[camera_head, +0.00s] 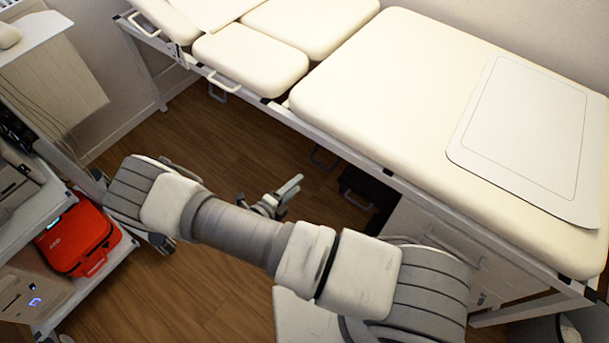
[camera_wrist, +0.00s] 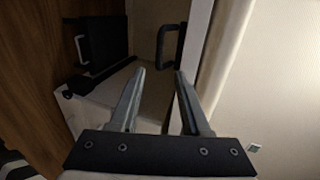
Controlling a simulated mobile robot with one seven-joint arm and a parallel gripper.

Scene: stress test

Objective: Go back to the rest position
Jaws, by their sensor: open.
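My gripper (camera_head: 288,190) shows in the head view beyond the middle of my arm, over the wooden floor beside the examination table. In the wrist view my gripper (camera_wrist: 158,78) has its two grey fingers apart with nothing between them. My arm stretches across the lower middle of the head view, bent, with its links over the floor between the table and the cart.
A cream examination table (camera_head: 390,85) with a white pad (camera_head: 525,130) fills the upper right. A cart shelf at left holds a red AED case (camera_head: 78,237). A black object (camera_head: 368,187) is under the table. Wooden floor (camera_head: 215,140) lies open between table and cart.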

